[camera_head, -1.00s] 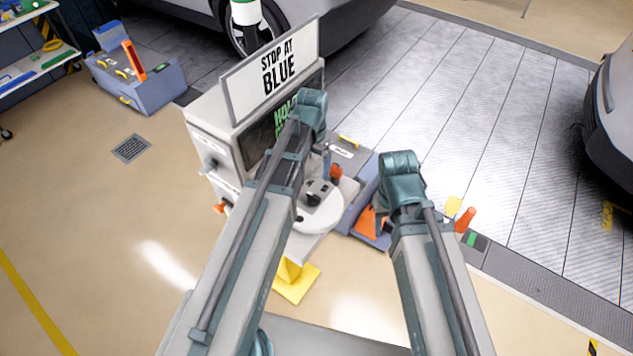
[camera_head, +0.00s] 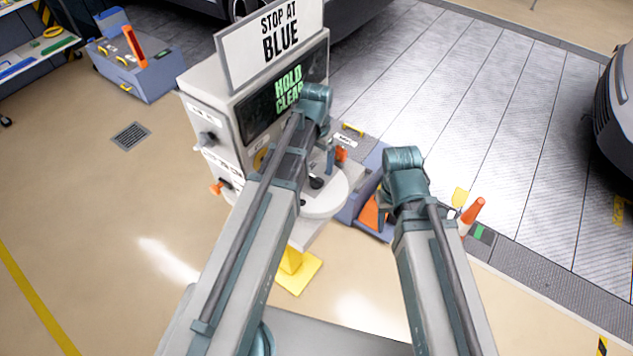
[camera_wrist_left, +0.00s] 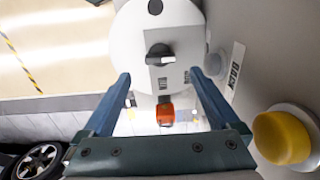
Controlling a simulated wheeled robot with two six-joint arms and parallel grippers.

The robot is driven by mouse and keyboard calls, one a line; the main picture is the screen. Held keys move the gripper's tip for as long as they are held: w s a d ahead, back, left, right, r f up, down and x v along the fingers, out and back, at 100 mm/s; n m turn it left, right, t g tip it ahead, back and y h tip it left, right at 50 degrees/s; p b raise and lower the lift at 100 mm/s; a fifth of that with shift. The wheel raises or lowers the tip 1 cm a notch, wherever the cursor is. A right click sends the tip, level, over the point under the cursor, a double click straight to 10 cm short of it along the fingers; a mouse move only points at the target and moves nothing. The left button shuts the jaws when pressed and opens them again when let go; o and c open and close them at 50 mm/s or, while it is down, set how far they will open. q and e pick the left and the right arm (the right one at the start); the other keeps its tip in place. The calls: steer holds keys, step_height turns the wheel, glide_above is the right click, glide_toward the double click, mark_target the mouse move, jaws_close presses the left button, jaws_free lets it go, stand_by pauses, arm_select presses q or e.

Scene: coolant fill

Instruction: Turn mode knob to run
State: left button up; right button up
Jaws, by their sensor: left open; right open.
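In the left wrist view a black knob (camera_wrist_left: 160,54) with a pale pointer end sits on a white round plate (camera_wrist_left: 185,18). Small print beside it is too small to read. The open left gripper (camera_wrist_left: 159,77) has its fingers on either side below the knob, apart from it, with nothing between them. In the head view the dark knob (camera_head: 316,182) shows on the white round shelf (camera_head: 325,203) of the station, partly behind my left arm. My left gripper (camera_head: 328,160) is mostly hidden by that arm. My right gripper (camera_head: 383,200) is to the right, mostly hidden behind its wrist.
The station's screen (camera_head: 260,122) reads HOLD CLEAR, under a STOP AT BLUE sign (camera_head: 281,32). A grey side knob (camera_head: 207,138) and orange side knob (camera_head: 216,188) are on its left face. A yellow button (camera_wrist_left: 282,137) and red-orange part (camera_wrist_left: 165,115) are near the left fingers.

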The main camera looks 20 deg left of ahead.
mark_target(317, 178)
arm_select(q)
step_height(317, 178, down, 7)
steer(key=b, duration=0.5)
steer(key=shift+r+b, duration=0.15)
steer(key=shift+b, duration=0.2)
steer(key=shift+c, duration=0.2)
jaws_close()
